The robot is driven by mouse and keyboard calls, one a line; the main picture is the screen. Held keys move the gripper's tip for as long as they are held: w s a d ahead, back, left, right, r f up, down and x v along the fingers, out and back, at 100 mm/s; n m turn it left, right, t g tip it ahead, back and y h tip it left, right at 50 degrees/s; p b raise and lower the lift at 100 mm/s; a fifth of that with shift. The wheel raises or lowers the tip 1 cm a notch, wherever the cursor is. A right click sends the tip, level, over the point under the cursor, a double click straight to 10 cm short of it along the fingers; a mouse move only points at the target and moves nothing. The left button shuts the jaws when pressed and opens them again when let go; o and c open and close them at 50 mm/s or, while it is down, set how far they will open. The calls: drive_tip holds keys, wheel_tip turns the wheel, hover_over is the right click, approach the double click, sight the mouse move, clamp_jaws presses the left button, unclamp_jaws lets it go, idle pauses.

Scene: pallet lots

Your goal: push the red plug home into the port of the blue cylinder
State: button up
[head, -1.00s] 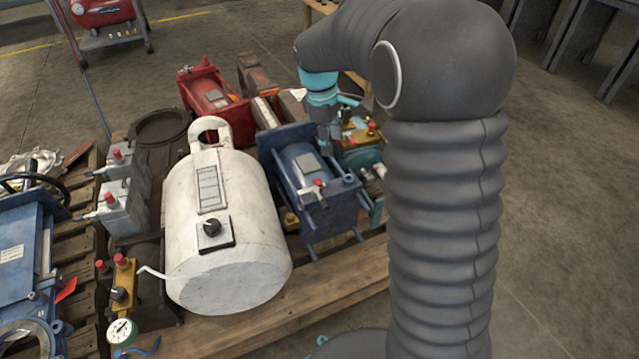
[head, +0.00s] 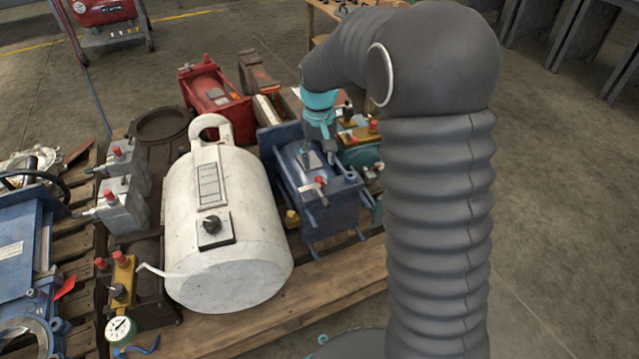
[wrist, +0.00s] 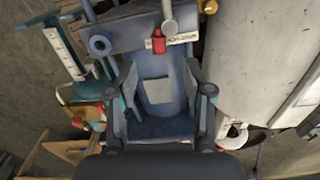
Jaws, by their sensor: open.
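The blue cylinder (head: 291,166) lies in its blue frame right of the white tank in the head view; its body with a pale label also shows in the wrist view (wrist: 150,118). The red plug (head: 320,181) is at the cylinder's near end, and in the wrist view it is a small red piece (wrist: 158,42) beside a lettered plate. How deep it sits in the port cannot be told. My gripper (head: 328,160) is above the cylinder, behind the plug. In the wrist view my gripper (wrist: 161,76) has its fingers wide apart, with nothing between them.
A teal and brass unit (head: 362,150) with a red cap is close on the right. A red machine (head: 213,95) is behind. Bare wooden planks (head: 340,278) lie in front.

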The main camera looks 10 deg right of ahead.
sight(320, 179)
drive_tip(key=shift+d+f+b, duration=0.1)
drive_tip(key=shift+f+b, duration=0.4)
drive_tip(key=shift+f, duration=2.95)
drive_tip(key=c, duration=0.9)
